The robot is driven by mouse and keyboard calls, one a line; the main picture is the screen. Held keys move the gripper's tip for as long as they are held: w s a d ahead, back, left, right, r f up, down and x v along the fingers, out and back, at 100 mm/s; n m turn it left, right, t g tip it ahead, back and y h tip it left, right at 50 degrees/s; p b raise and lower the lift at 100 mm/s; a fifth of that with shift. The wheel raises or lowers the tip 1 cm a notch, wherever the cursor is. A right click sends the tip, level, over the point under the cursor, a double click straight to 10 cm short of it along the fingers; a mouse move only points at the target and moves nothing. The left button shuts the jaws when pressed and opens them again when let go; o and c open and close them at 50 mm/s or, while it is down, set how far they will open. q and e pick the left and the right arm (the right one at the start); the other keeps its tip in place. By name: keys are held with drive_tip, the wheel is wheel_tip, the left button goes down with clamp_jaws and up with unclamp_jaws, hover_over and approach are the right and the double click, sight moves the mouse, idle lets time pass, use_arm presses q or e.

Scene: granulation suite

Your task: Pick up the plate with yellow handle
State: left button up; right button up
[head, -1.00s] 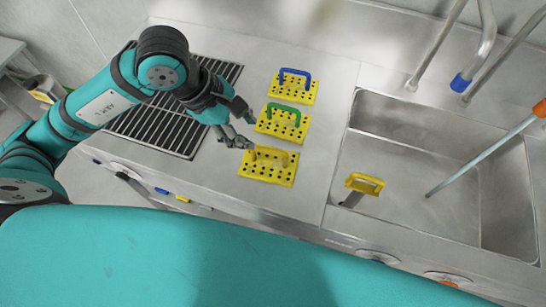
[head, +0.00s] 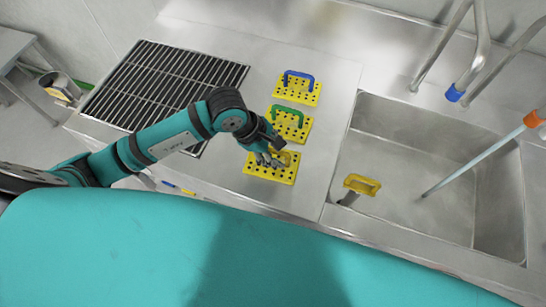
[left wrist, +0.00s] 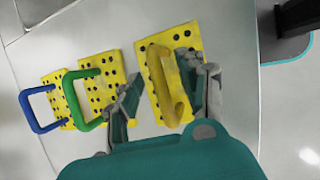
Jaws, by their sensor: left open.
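The plate with yellow handle (head: 279,174) is a yellow plate with dark holes, lying flat on the steel counter, nearest me in a row of plates. In the left wrist view its yellow handle (left wrist: 166,84) stands between the fingers of my left gripper (left wrist: 160,100). My left gripper (head: 271,158) is open and hangs over this plate. One finger is close to the handle; I cannot tell whether they touch. Part of the plate is hidden behind the gripper in the head view. My right gripper is not in view.
Beyond lie a yellow plate with green handle (head: 300,130) and one with blue handle (head: 308,94). A black grate (head: 150,85) is to the left.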

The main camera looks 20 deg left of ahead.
use_arm(q)
clamp_jaws()
drive_tip(key=shift+r, duration=0.15)
idle(0.6)
